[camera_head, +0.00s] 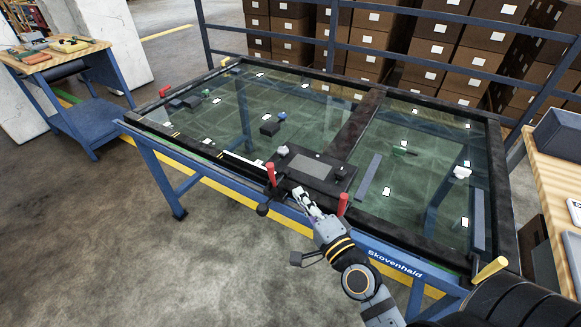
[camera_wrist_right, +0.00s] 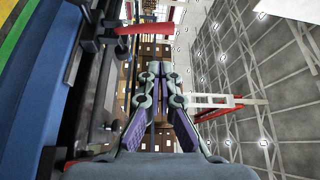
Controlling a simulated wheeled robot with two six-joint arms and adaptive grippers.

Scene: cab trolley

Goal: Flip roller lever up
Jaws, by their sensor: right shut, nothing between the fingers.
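Two red-handled levers stand on the near edge of the glass-topped table (camera_head: 367,220): one left of my right gripper (camera_head: 303,192), the left red lever (camera_head: 270,174), and one to its right, the right red lever (camera_head: 342,204). Both handles look roughly upright. Which one is the roller lever I cannot tell. My right gripper is shut and empty, between the two levers at the table's front edge, apparently touching neither. In the right wrist view its closed fingers (camera_wrist_right: 154,72) show, with a red handle (camera_wrist_right: 145,29) beyond them at upper left. My left gripper is not in view.
A dark panel box (camera_head: 312,168) sits on the table behind the levers. A yellow handle (camera_head: 490,268) is at the near right corner, another red handle (camera_head: 164,89) at far left. A wooden bench (camera_head: 555,180) stands right; open floor (camera_head: 120,250) lies left.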

